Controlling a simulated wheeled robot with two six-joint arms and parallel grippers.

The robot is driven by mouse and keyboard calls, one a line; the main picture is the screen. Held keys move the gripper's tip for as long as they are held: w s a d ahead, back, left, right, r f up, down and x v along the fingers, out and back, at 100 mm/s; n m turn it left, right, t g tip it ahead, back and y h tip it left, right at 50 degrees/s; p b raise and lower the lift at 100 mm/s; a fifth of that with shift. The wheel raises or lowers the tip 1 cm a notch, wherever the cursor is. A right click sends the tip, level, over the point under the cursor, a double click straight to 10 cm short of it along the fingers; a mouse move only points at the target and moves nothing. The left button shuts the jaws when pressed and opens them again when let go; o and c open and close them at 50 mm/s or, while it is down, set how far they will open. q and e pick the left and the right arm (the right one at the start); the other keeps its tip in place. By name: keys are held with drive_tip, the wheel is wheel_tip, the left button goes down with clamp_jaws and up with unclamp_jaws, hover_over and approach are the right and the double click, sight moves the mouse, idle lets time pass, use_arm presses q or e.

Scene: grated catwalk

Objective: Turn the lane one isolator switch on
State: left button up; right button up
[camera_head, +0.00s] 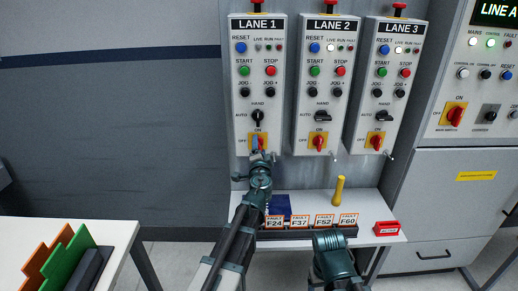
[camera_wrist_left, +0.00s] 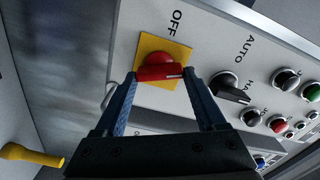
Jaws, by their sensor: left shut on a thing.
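The lane one isolator is a red rotary handle on a yellow plate (camera_head: 265,136) at the bottom of the LANE 1 panel (camera_head: 258,60). My left gripper (camera_head: 257,153) is at this handle and hides most of it in the head view. In the left wrist view the red handle (camera_wrist_left: 160,73) lies between the two fingertips, which are shut on its ends. A white mark shows on the handle's right end there, and the OFF label (camera_wrist_left: 175,20) stands above the plate. Part of my right arm (camera_head: 335,255) shows low in the head view; its fingers do not show.
LANE 2 (camera_head: 321,70) and LANE 3 (camera_head: 387,65) panels stand to the right, with similar isolators. Below is a shelf with fault tags (camera_head: 299,222), a yellow cylinder (camera_head: 339,188) and a red block (camera_head: 387,228). A white table (camera_head: 105,235) is at lower left.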

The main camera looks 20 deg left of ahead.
use_arm(q)
drive_tip(key=shift+f+m, duration=0.1)
drive_tip(key=shift+m, duration=2.1)
drive_tip(key=shift+s+d, duration=0.1)
drive_tip(key=o, duration=1.3)
